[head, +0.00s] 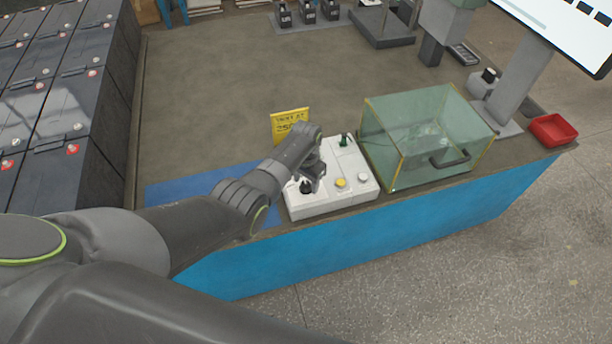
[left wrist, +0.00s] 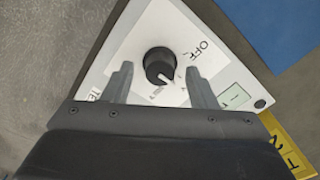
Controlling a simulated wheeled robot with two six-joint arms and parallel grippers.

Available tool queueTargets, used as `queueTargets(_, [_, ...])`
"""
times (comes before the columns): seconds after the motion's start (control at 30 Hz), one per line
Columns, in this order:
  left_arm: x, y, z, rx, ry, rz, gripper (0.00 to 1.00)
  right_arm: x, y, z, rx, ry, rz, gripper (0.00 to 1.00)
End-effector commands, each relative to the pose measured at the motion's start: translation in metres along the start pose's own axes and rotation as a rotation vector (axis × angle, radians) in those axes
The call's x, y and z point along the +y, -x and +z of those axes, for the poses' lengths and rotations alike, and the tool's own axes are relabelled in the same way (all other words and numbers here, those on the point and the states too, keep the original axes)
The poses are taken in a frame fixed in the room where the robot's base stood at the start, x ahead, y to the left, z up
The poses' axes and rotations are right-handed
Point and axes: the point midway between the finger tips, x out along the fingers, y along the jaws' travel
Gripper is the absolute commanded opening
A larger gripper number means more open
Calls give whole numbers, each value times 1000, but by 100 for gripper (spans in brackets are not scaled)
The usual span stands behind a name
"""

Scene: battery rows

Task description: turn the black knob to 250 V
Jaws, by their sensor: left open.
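The smaller scale marks are too blurred to read. In the head view the knob (head: 306,187) shows just below my gripper. My left gripper (left wrist: 160,84) is open, with one finger on each side of the knob in the picture; I cannot tell whether they touch it. It also shows in the head view (head: 311,180) above the box (head: 352,192). My right gripper is not in view.
A yellow sign (head: 290,122) stands behind the box. A yellow button (head: 340,183) and a green part (head: 344,140) are on the box. A glass case (head: 425,135) stands close on the right. A blue mat (head: 180,189) lies left.

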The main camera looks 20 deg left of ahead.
Motion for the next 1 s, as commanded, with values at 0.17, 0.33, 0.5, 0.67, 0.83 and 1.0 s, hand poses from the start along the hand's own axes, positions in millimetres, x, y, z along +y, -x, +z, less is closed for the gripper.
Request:
queueTargets(0.17, [0,11,-1,2,0,-1,52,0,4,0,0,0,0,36])
queueTargets(0.33, [0,35,0,3,0,-1,52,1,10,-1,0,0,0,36])
queueTargets(0.5, [0,62,0,3,0,-1,52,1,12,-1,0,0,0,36])
queueTargets(0.67, [0,90,-1,5,0,-2,52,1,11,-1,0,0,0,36])
queueTargets(0.83, [0,124,-1,5,-1,-2,52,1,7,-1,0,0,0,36])
queueTargets(1.0, [0,153,-1,5,0,-1,52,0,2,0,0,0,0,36])
